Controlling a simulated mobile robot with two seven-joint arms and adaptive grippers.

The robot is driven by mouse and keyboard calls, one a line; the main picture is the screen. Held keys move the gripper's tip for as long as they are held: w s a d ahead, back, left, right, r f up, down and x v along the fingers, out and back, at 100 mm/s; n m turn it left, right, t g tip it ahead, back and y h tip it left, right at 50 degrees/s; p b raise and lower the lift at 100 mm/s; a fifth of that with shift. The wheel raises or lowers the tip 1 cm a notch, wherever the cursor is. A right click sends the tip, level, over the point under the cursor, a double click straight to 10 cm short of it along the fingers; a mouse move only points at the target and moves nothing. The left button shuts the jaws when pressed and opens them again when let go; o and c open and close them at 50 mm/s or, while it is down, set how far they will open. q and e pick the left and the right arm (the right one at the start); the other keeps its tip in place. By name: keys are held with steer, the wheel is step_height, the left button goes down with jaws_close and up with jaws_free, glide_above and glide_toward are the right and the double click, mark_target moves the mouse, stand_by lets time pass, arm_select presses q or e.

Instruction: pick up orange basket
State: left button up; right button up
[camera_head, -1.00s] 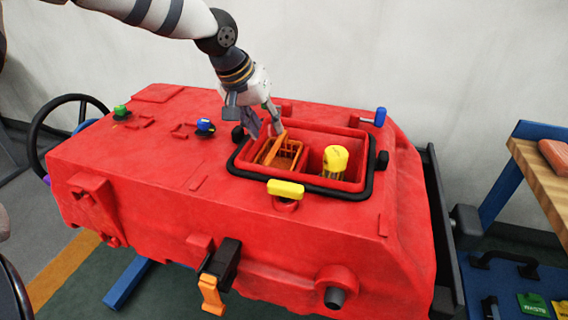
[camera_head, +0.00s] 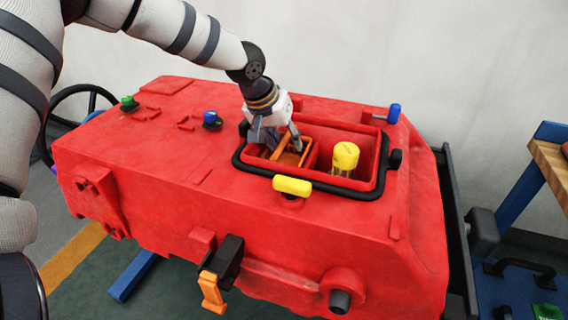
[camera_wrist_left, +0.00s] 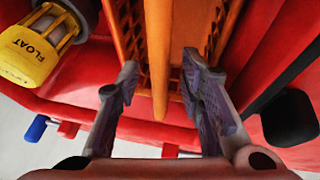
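The orange basket (camera_head: 291,156) sits inside the open compartment of the red tank (camera_head: 170,180), in its left part. It has slotted walls and a bar across its top. My left gripper (camera_head: 278,140) points down into the opening at the basket. In the left wrist view the basket (camera_wrist_left: 205,28) fills the top middle. There, the two fingers of my left gripper (camera_wrist_left: 160,100) are open, with the basket's orange bar (camera_wrist_left: 158,60) lying between them and a gap on each side. My right gripper is in neither view.
A yellow float (camera_head: 344,158) stands in the compartment right of the basket, and it also shows in the left wrist view (camera_wrist_left: 38,48). A black rim (camera_head: 330,186) surrounds the opening. Yellow (camera_head: 292,186), blue (camera_head: 394,113) and black fittings stick up around it.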

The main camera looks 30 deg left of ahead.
arm_select(q)
steer(key=shift+f, duration=0.1)
jaws_close()
stand_by(0.4)
